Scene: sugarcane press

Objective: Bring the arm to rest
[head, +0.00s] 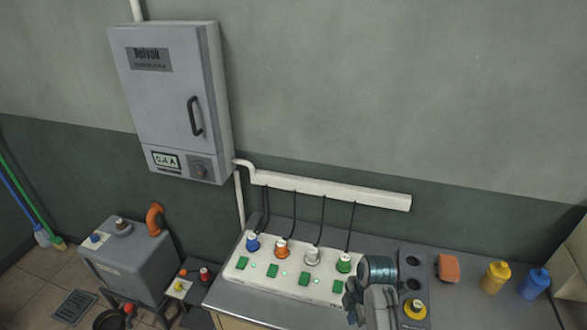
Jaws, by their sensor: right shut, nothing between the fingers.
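My right gripper (352,297) is in the lower middle right of the head view, over the counter (265,305) at the right end of a white power strip (262,283). It is shut and holds nothing. Its teal and grey wrist partly covers the counter behind it. The left gripper is not in view.
Blue, orange, white and green plugs (312,257) stand in the strip, with cables rising to a white wall duct (330,190). A closed grey cabinet (165,95) hangs above. Right are a dark socket panel (412,262), an orange block (449,268), yellow (495,278) and blue bottles (535,283).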

